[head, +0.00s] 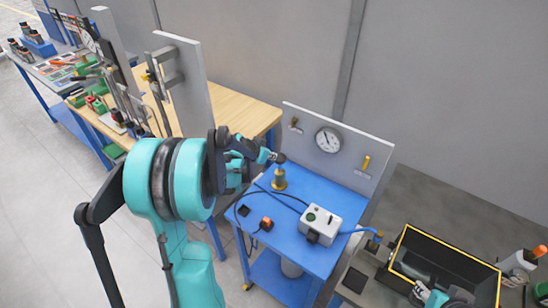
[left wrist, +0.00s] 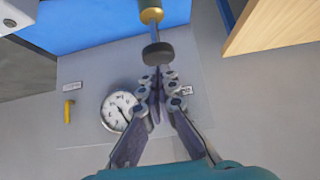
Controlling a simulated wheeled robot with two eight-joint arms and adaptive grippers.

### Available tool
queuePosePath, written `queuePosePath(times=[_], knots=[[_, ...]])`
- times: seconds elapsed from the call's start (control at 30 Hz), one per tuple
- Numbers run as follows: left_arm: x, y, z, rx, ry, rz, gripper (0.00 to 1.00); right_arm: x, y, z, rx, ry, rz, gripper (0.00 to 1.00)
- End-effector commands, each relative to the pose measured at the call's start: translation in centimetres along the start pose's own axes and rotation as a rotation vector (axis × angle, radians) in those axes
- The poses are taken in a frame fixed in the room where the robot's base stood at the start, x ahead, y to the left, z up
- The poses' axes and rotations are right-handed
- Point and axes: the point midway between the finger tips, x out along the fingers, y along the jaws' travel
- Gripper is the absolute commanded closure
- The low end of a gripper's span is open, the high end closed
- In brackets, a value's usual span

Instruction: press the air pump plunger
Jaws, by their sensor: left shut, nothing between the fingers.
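The air pump (head: 280,181) has a brass body and stands on the blue table top; its dark round plunger knob (head: 281,158) sticks up above it. In the left wrist view the knob (left wrist: 158,54) sits on a thin metal rod over the brass body (left wrist: 150,12), with rod showing between them. My left gripper (head: 270,157) is shut and empty, its fingertips close beside the knob. In the left wrist view the fingertips (left wrist: 157,84) lie just short of the knob; whether they touch cannot be told. My right gripper (head: 432,296) is at the lower right, partly cut off, its fingers unclear.
A grey panel behind the pump carries a round gauge (head: 328,140) and a yellow handle (head: 366,163). A white box (head: 319,225) and an orange-black piece (head: 267,223) lie on the blue table (head: 290,249). A yellow-rimmed black bin (head: 450,244) stands right; a wooden bench (head: 245,118) stands left.

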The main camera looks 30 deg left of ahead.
Motion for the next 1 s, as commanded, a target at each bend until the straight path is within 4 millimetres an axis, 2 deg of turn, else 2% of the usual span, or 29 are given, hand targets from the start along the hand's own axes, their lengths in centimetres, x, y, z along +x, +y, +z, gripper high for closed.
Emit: queuePosePath(times=[0.03, 0.1, 0.3, 1.0], knots=[[-1.3, 0.0, -0.1, -0.001, 0.0, -0.001, 1.0, -0.2, 0.0, -0.2, 0.0, 0.0, 0.0, 0.6], [-2.5, 0.0, -0.1, -0.002, 0.001, 0.0, 1.0, -0.4, 0.0, -0.3, 0.0, 0.0, 0.0, 0.6], [-4.6, -0.1, -0.1, -0.001, 0.001, 0.0, 1.0, -0.6, 0.0, -0.4, 0.0, 0.0, 0.0, 0.6], [-4.9, 0.0, -0.1, 0.0, 0.002, 0.0, 1.0, -0.6, 0.0, -0.4, 0.0, 0.0, 0.0, 0.6]])
